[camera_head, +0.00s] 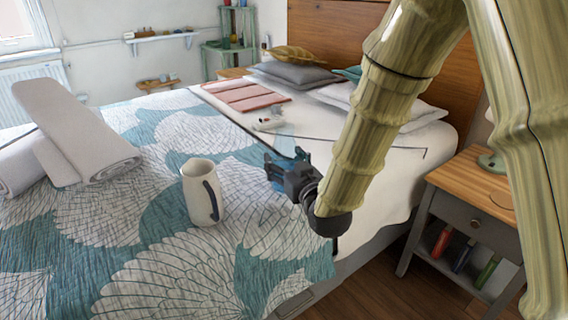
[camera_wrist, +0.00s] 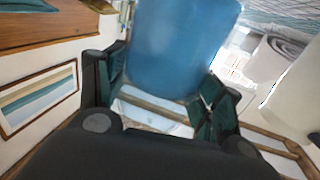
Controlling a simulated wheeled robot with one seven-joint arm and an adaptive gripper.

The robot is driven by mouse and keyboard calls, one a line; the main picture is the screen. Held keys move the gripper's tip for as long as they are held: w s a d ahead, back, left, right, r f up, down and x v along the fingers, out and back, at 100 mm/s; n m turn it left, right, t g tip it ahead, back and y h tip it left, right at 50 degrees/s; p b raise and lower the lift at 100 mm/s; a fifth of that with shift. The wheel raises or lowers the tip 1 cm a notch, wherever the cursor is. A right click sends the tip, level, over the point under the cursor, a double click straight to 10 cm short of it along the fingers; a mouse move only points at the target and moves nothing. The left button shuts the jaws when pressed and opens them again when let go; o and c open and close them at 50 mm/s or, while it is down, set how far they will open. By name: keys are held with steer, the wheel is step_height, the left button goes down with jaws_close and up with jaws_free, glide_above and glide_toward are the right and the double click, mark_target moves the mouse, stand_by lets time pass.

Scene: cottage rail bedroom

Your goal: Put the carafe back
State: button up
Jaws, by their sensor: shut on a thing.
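My gripper (camera_head: 279,174) is shut on a blue, see-through vessel, which I take to be the carafe (camera_wrist: 182,45). In the wrist view the carafe stands out as a smooth blue cylinder between the two dark fingers of my gripper (camera_wrist: 165,88). In the head view it is only a faint bluish shape, held above the right side of the bed. Its base and full outline are hard to make out. The wooden nightstand (camera_head: 462,168) is to the right of my gripper, with a thin round outline on its top.
A cream jug with a dark blue handle (camera_head: 200,192) stands on the bed (camera_head: 150,235), left of my gripper. Rolled towels (camera_head: 85,140) lie at the left. Pillows (camera_head: 297,74) are at the headboard. A green lamp base (camera_head: 491,161) stands on the nightstand.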

steer(key=shift+w+a+f+b, duration=0.1)
steer(key=shift+w+f+b, duration=0.25)
steer(key=shift+w+f, duration=0.6)
steer(key=shift+w+a+f+b, duration=0.1)
steer(key=shift+w+f+b, duration=0.3)
steer(key=shift+w, duration=1.1)
steer(key=shift+w+f+b, duration=0.3)
steer(key=shift+w+f, duration=0.35)
steer(key=shift+w, duration=0.55)
steer(key=shift+f, duration=0.15)
steer(key=o, duration=1.6)
steer(key=shift+s, duration=0.1)
steer(key=p+v, duration=0.1)
steer(key=v, duration=1.1)
steer(key=shift+p, duration=0.3)
